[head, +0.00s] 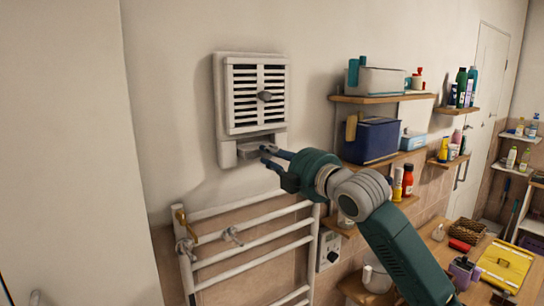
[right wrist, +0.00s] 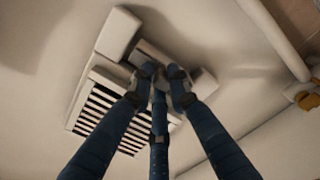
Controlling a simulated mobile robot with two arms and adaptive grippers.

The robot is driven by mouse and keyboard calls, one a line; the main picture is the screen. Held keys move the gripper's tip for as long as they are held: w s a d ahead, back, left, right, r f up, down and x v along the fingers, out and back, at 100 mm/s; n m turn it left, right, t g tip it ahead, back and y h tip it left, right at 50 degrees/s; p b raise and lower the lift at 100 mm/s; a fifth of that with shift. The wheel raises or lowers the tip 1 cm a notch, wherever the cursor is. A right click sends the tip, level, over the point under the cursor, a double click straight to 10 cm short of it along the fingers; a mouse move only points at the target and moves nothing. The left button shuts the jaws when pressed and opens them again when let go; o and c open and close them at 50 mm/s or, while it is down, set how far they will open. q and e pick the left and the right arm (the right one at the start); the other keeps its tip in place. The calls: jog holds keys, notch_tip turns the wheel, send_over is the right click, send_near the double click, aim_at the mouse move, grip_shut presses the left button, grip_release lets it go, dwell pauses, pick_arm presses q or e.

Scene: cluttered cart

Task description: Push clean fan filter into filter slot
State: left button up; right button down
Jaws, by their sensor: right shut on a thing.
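The wall fan (head: 222,100) is a pale box with dark louvres and a round grey knob. At its underside is the filter slot, with a light grey filter (head: 250,150) in its mouth. How deep the filter sits I cannot tell. My right gripper (head: 268,154) reaches in from the right and is shut on the filter's right end. In the right wrist view the blue fingers (right wrist: 160,76) close together at the fan's underside, and they hide part of the filter and slot. My left gripper is not in view.
A white towel rail (head: 255,243) with a brass valve (head: 183,222) is just below the fan. Wooden shelves to the right hold a dark blue bin (head: 370,140), bottles and boxes. The wall left of the fan is clear.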

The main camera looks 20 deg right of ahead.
jog(key=shift+w, duration=0.15)
dwell(0.6)
jog(key=c, duration=1.6)
grip_release()
jog(key=shift+o, duration=0.2)
